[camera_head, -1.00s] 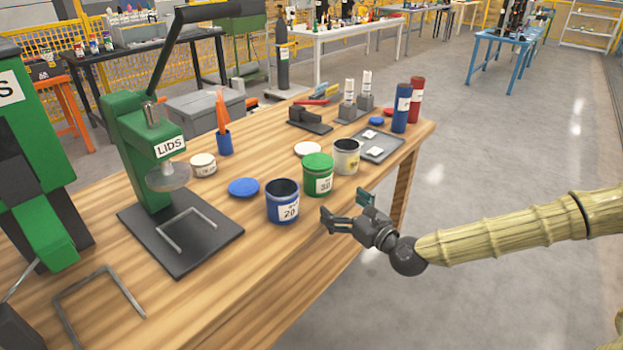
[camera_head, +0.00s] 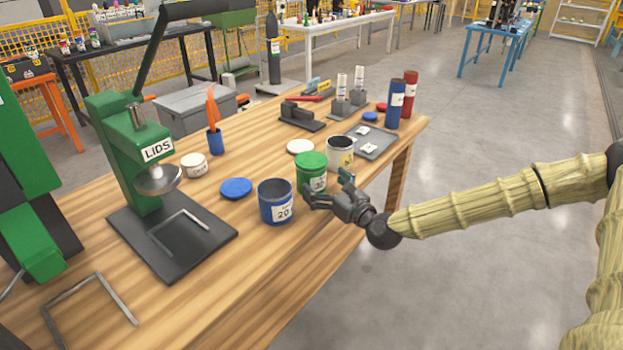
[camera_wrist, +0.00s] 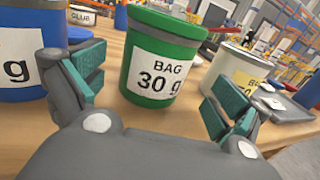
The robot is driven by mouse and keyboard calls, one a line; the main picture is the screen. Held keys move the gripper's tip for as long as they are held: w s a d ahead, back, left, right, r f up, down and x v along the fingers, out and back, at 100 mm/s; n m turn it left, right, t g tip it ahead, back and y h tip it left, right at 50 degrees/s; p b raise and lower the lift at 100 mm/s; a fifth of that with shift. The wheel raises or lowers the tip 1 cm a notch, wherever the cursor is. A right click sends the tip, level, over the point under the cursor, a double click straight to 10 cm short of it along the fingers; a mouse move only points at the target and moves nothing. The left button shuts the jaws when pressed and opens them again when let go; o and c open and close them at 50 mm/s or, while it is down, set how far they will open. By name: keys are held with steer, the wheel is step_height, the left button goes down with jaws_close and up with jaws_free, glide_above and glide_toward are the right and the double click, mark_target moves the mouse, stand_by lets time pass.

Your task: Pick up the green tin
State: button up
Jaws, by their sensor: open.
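The green tin (camera_head: 312,170) stands upright on the wooden bench, with its green lid on and a white label. In the wrist view the green tin (camera_wrist: 160,52) stands ahead, between the fingers, its label reading "BAG 30 g". My gripper (camera_head: 326,188) is open and empty at the near side of the tin. In the wrist view its teal-padded fingers (camera_wrist: 158,98) are spread to either side, and the tin's base lies just beyond them. I cannot tell whether either finger touches the tin.
An open blue tin (camera_head: 276,203) stands close on the left and an open white tin (camera_head: 340,154) close on the right. A blue lid (camera_head: 236,188), a white lid (camera_head: 300,146) and a grey tray (camera_head: 374,141) lie nearby. The green lid press (camera_head: 140,150) is farther left.

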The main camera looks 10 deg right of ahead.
mark_target(312, 174)
steer(key=x, duration=0.3)
steer(key=shift+w+a+r+p, duration=0.15)
steer(key=shift+a+r+p, duration=0.2)
steer(key=shift+p, duration=0.05)
steer(key=shift+w+a, duration=0.2)
steer(key=shift+w, duration=0.4)
steer(key=c, duration=1.4)
